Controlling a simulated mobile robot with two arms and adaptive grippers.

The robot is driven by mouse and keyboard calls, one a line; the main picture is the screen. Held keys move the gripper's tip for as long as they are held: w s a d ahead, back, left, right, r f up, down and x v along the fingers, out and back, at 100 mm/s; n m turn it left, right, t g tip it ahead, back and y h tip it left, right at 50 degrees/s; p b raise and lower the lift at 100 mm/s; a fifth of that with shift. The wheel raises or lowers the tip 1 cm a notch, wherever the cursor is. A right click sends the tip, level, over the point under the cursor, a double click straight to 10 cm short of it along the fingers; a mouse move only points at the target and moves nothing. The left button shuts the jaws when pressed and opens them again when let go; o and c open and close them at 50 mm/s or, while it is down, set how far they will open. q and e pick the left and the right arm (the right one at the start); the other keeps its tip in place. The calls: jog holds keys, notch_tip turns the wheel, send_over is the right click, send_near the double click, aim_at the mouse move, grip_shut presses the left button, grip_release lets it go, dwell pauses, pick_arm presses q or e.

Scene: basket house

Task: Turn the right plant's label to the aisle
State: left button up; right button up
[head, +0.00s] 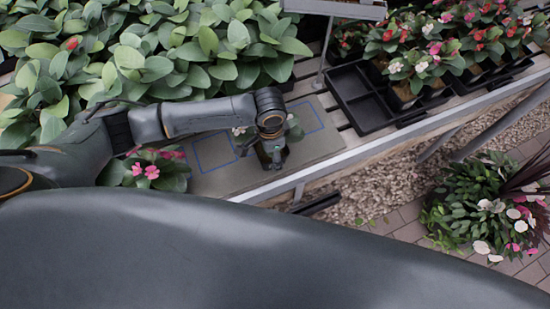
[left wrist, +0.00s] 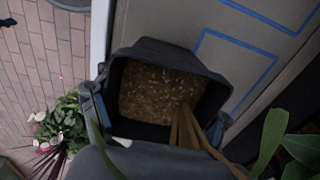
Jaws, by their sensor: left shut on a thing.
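My left gripper (head: 271,155) is shut on a dark square pot. In the left wrist view the pot (left wrist: 152,48) lies between the two fingers (left wrist: 158,112), one on each side. Brown soil and thick tan stems show inside it. A small white patch (left wrist: 122,142) shows by its near side; I cannot tell if it is the label. In the head view a few leaves (head: 295,129) show beside the gripper, and the arm hides most of the pot. Another plant with pink flowers (head: 146,172) stands to the left. My right gripper is not in view.
A grey mat (head: 322,145) with blue outlines (head: 217,160) lies on the slatted bench. Dense leafy plants (head: 200,45) fill the back left. Black trays (head: 360,98) and flowering plants (head: 425,45) stand at right. Gravel and a floor plant (head: 485,210) lie beyond the bench edge.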

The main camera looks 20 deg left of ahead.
pick_arm(q)
jog(key=o, duration=1.4)
jog(key=shift+o, duration=0.2)
jog(key=r, duration=1.1)
jog(key=shift+d+r, duration=0.35)
jog(key=shift+r, duration=0.2)
jog(key=shift+a, duration=0.25)
